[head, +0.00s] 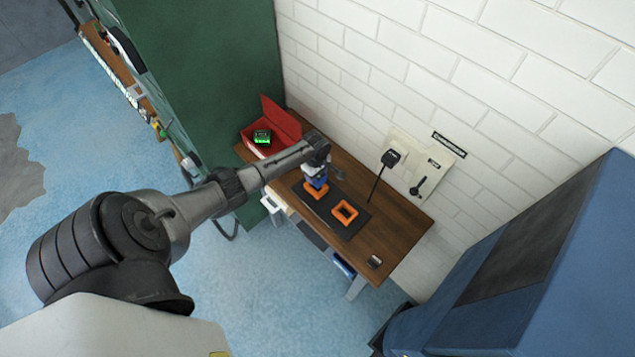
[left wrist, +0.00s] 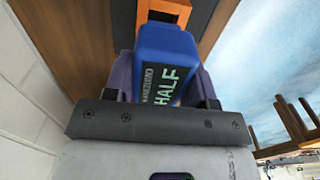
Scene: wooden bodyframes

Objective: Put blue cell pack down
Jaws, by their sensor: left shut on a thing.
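The blue cell pack (left wrist: 168,62) fills the middle of the left wrist view, with a dark label reading "HALF" on its side. My left gripper (left wrist: 165,95) is shut on it, a finger on each side. In the head view my left gripper (head: 319,176) is over the wooden table, and the blue pack (head: 317,183) shows small beneath it. It is right above or in the left orange frame (head: 315,193) on the dark mat (head: 329,211); I cannot tell whether it touches. My right gripper is not in view.
A second orange frame (head: 344,213) lies on the mat to the right. A red open box (head: 284,124) holding a green-lit item (head: 262,136) stands at the table's back left.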

